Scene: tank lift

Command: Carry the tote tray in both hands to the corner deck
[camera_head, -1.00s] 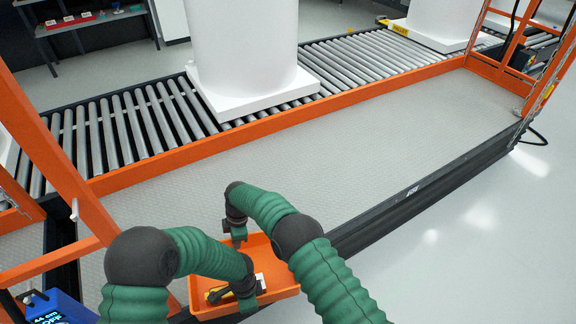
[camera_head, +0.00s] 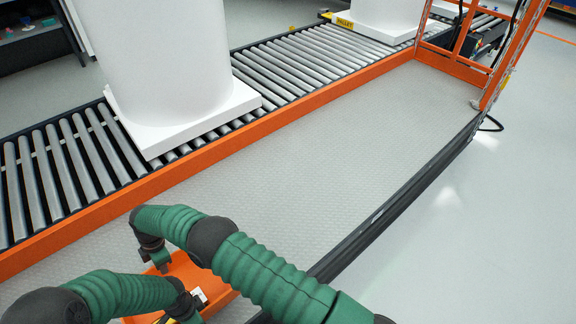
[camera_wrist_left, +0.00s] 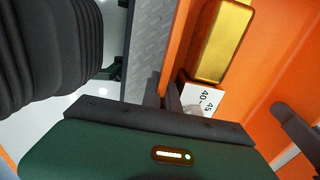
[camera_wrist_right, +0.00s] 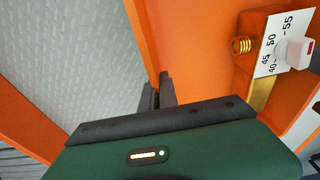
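The orange tote tray (camera_head: 182,268) is low in the head view, above the grey textured deck (camera_head: 330,150), partly hidden by my arms. My right gripper (camera_head: 161,266) is at its far wall, and in the right wrist view its fingers (camera_wrist_right: 158,92) are closed on the orange wall. My left gripper (camera_head: 188,312) is at the near side; in the left wrist view its fingers (camera_wrist_left: 165,98) are closed on the opposite wall. Inside the tray are a yellow block (camera_wrist_left: 222,42), a white number card (camera_wrist_right: 277,45) and a brass coil (camera_wrist_right: 241,45).
An orange rail (camera_head: 200,153) borders the deck, with a roller conveyor (camera_head: 300,65) behind it. A large white column (camera_head: 165,60) stands on the conveyor. An orange upright frame (camera_head: 510,50) is at the far right end. The deck's middle and the right floor (camera_head: 490,230) are clear.

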